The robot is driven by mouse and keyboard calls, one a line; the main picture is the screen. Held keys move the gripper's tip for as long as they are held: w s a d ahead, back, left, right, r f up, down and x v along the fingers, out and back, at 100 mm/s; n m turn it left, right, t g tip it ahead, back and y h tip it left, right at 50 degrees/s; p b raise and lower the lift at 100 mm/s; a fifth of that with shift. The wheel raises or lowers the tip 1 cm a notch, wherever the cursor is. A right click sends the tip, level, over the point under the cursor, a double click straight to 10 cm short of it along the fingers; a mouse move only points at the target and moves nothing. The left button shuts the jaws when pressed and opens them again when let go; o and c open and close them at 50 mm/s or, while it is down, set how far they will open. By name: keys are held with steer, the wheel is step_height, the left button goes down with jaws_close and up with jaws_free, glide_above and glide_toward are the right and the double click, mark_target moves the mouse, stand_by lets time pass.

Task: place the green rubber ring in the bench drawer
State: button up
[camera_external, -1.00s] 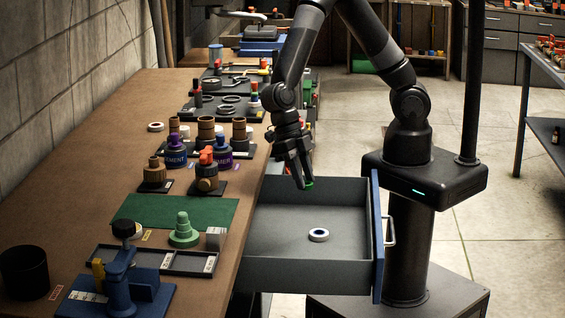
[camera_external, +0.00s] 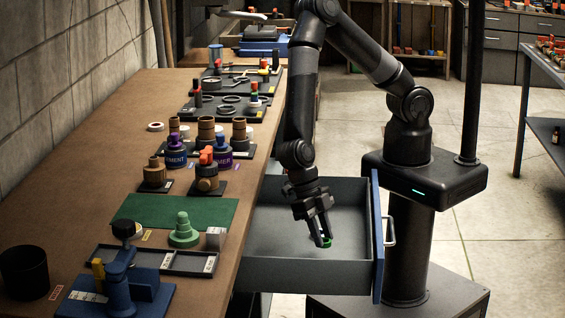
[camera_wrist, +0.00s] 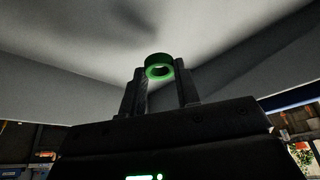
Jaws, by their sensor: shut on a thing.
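My gripper (camera_external: 322,240) is inside the open bench drawer (camera_external: 275,237), low and pointing down. It is shut on the green rubber ring (camera_external: 328,243), which shows at the fingertips. In the wrist view the ring (camera_wrist: 159,67) sits between the two dark fingers, with the grey drawer interior behind it. I cannot tell whether the ring touches the drawer floor.
The drawer's blue front (camera_external: 377,240) with its handle (camera_external: 389,231) stands to the right of my gripper. The wooden bench (camera_external: 90,190) at left carries a green mat (camera_external: 150,209), a stepped green cone (camera_external: 183,232) and several containers. Much of the drawer floor is bare.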

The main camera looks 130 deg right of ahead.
steer(key=shift+a+f, duration=0.3)
steer(key=shift+w+f, duration=0.1)
steer(key=shift+f, duration=1.75)
steer(key=o, duration=0.9)
steer(key=shift+f, duration=0.1)
steer(key=shift+o, duration=0.2)
